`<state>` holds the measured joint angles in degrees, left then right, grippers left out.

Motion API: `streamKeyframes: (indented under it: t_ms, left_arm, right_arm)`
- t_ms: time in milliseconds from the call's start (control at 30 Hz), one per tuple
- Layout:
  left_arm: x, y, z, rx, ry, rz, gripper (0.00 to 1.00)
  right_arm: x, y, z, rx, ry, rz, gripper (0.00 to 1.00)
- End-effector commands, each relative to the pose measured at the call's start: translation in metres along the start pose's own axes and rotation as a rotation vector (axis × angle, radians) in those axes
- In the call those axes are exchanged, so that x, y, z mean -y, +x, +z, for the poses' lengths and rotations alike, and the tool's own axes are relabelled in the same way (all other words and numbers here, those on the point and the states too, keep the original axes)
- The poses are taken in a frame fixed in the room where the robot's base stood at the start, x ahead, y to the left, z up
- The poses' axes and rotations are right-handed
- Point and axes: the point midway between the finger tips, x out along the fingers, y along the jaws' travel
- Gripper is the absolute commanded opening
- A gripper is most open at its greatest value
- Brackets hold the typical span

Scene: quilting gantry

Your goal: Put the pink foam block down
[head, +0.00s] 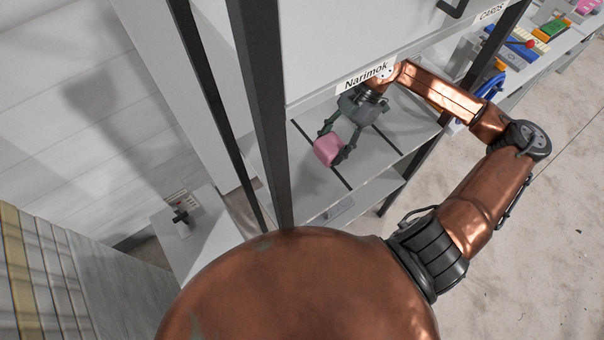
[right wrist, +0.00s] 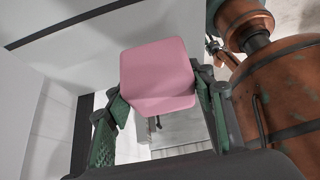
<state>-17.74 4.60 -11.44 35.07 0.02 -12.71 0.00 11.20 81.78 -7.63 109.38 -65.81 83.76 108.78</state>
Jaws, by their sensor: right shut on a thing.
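The pink foam block (head: 327,150) is between the fingers of my right gripper (head: 336,146), over the white shelf board (head: 376,148) below the panel labelled "Narimok". In the right wrist view the pink foam block (right wrist: 158,76) sits between the two green-padded fingers of my right gripper (right wrist: 160,108), which are shut on it. I cannot tell whether the block touches the shelf. My left gripper is in neither view.
A dark upright post (head: 262,110) stands at the shelf's left. Dark strips cross the shelf board, which has bare room to the right of the block. A lower shelf (head: 375,190) lies beneath. A bench with coloured items (head: 540,45) is at the upper right.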

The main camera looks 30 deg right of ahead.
Motion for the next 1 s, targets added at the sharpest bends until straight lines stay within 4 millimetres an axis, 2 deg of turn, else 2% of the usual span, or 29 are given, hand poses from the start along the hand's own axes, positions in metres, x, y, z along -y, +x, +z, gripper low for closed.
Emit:
streamKeyframes:
  t_ms: [33, 133, 300, 400, 700, 900, 1000]
  left_arm:
    - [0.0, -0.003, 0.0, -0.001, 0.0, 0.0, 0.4]
    - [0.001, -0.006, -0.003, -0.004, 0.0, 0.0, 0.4]
    - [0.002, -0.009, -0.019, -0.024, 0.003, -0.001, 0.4]
    - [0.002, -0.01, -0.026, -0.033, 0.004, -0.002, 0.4]
    - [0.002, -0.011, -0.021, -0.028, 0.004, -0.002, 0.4]
    - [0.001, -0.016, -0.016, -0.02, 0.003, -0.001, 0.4]
    - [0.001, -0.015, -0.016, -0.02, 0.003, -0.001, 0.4]
  right_arm:
    - [-0.002, 0.01, -0.011, -0.005, -0.008, 0.0, 0.39]
    - [-0.006, 0.031, -0.026, -0.006, -0.009, 0.0, 0.39]
    - [-0.008, 0.072, -0.029, -0.005, -0.004, -0.002, 0.39]
    - [-0.01, 0.087, -0.03, -0.003, -0.003, -0.001, 0.39]
    - [-0.011, 0.11, -0.033, -0.003, -0.002, -0.001, 0.39]
    - [-0.011, 0.133, -0.017, -0.002, 0.0, -0.001, 0.39]
    - [-0.011, 0.135, -0.014, 0.001, -0.001, 0.0, 0.39]
